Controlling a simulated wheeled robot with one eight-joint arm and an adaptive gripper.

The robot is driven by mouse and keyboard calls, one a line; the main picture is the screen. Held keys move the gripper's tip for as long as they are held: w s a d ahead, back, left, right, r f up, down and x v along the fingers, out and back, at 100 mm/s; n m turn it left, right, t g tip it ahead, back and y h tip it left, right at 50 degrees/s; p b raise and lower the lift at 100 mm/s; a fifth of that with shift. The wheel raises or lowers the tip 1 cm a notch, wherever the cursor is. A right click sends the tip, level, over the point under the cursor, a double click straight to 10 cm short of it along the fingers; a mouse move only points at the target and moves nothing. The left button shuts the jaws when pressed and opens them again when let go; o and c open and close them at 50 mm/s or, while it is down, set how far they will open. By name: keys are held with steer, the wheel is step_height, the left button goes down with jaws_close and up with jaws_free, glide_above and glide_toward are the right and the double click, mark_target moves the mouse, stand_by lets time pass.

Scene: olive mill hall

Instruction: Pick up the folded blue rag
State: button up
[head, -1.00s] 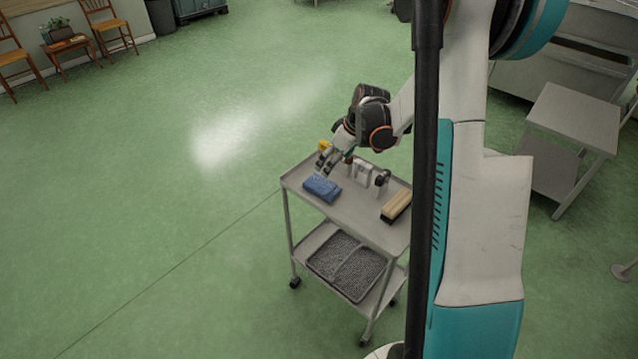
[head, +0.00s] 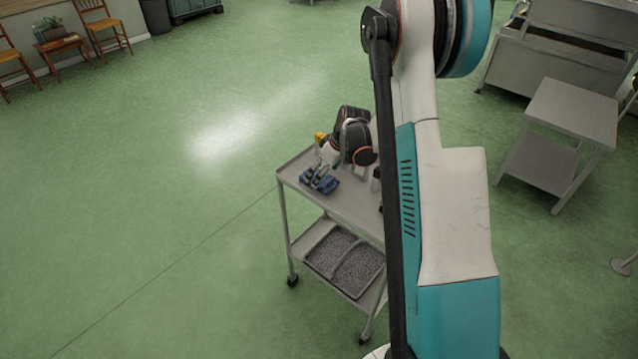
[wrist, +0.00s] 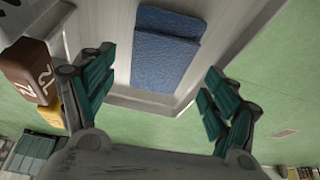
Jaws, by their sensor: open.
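The folded blue rag (wrist: 164,50) lies flat on the top shelf of a grey trolley (head: 350,207), near the shelf's edge. In the wrist view it shows between and beyond the two green-padded fingers of my gripper (wrist: 158,98), which are spread wide with nothing between their tips. In the head view my gripper (head: 318,175) is over the rag (head: 322,184) and hides part of it. I cannot tell from these views how far the fingertips are above the shelf.
A yellow item (head: 319,137) stands at the trolley's back corner. A brown box-like item (wrist: 28,70) is close beside the left finger. The lower shelf holds a tray of dark grey material (head: 345,262). A grey side table (head: 572,108) stands to the right. Green floor left of the trolley is clear.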

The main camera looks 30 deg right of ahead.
steer(key=x, duration=0.2)
steer(key=shift+w+f+b, duration=0.15)
steer(key=shift+f+b, duration=0.15)
steer(key=shift+f, duration=0.05)
steer(key=shift+c, duration=0.2)
steer(key=c, duration=1.1)
steer(key=shift+r, duration=0.15)
step_height(320, 180, up, 20)
steer(key=p, duration=0.6)
